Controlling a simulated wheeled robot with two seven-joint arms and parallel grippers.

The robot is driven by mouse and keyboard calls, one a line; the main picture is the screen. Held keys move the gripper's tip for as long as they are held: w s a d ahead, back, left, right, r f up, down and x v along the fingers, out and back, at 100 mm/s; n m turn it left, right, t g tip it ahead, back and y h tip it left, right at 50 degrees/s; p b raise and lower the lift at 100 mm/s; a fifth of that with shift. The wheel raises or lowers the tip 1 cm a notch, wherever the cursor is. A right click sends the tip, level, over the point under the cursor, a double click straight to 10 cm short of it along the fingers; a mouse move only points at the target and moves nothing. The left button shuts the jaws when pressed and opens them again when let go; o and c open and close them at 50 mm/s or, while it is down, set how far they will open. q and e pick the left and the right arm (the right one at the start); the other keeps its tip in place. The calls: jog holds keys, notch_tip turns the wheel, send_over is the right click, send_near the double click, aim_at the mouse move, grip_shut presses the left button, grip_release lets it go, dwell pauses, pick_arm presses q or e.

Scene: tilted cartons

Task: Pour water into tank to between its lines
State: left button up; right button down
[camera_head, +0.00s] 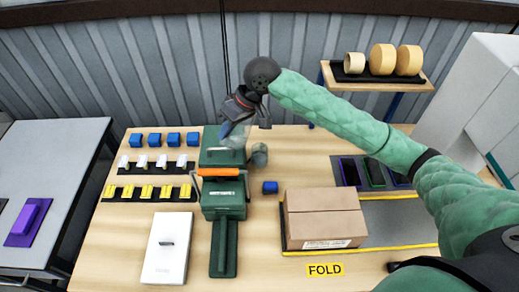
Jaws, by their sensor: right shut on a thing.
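My right gripper (243,108) is shut on a clear, bluish vessel (235,129), mostly covered by the gripper. The vessel looks tilted and is over the back of a green machine (222,196) with an orange handle. The tank seems to be the translucent part (224,156) at the machine's back, just below the vessel. Its lines and water level are too small to tell, and I cannot tell whether water is flowing. A small grey-green cup-like thing (260,155) stands right of the machine. My left gripper is not in view.
Blue, white and yellow blocks (152,191) stand in rows left of the machine. A white box (166,248) lies at front left. Tape rolls (382,59) sit on a back shelf.

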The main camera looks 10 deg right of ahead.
jog(key=shift+s+a+f+n+t+h, duration=0.2)
jog(key=shift+s+a+f+t+h, duration=0.45)
jog(key=shift+t+h, duration=0.25)
jog(key=shift+s+a+f+n+t+h, duration=0.2)
jog(key=shift+s+a+f+t+h, duration=0.2)
jog(key=shift+f+t+h, duration=0.45)
jog(key=shift+s+r, duration=0.1)
dwell(1.8)
